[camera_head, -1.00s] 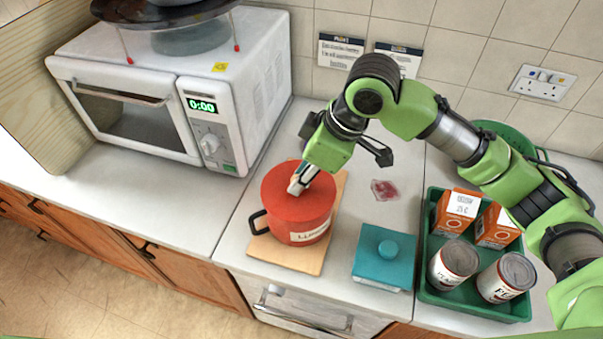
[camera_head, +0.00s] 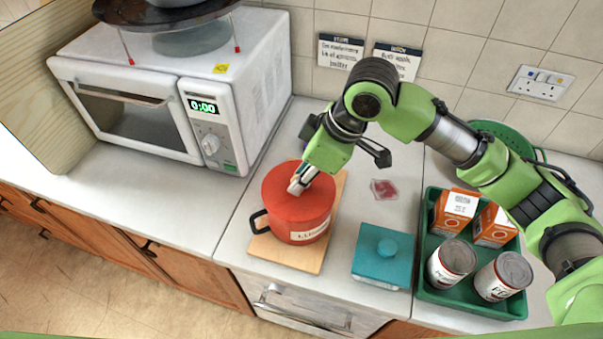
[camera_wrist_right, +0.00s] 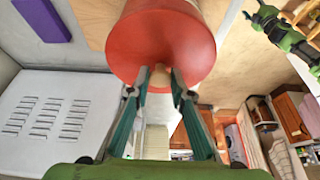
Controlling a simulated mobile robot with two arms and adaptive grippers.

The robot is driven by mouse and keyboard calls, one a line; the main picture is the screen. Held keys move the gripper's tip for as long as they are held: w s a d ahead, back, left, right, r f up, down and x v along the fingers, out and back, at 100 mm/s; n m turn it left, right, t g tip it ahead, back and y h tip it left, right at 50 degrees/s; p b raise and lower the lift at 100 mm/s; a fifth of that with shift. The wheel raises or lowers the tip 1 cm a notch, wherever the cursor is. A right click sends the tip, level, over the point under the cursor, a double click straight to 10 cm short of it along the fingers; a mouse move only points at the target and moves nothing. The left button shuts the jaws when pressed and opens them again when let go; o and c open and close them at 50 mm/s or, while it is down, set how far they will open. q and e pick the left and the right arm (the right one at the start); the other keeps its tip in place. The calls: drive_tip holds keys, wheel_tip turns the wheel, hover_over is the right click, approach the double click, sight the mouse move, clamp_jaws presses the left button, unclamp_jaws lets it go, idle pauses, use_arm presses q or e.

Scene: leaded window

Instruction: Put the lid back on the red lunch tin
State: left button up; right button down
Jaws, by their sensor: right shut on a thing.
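The red lunch tin (camera_head: 318,224) stands on a wooden board, with a black handle on its left side and a white label on its front. Its red lid (camera_head: 279,190) sits on top and looks level; I cannot tell whether it is fully seated. My right gripper (camera_head: 298,185) is at the lid's middle, coming from above. In the right wrist view the lid (camera_wrist_right: 130,50) shows as a red disc, and its pale knob (camera_wrist_right: 159,76) is between the fingers. A green arm with a dark end (camera_wrist_right: 268,20), seemingly my left, shows small there.
A white microwave (camera_head: 263,100) stands left of the tin. The wooden board (camera_head: 305,262) is under it. A teal lidded box (camera_head: 372,268) and a green tray (camera_head: 428,300) with cartons and cans are to the right. A red-printed packet (camera_head: 384,189) lies behind. Front counter at left is clear.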

idle(0.3)
drive_tip(key=c, duration=1.7)
unclamp_jaws()
drive_tip(key=o, duration=0.5)
drive_tip(key=shift+c, duration=0.2)
drive_tip(key=shift+r, duration=0.1)
wheel_tip(320, 180, up, 7)
drive_tip(key=p, duration=0.8)
drive_tip(key=shift+c, duration=0.4)
clamp_jaws()
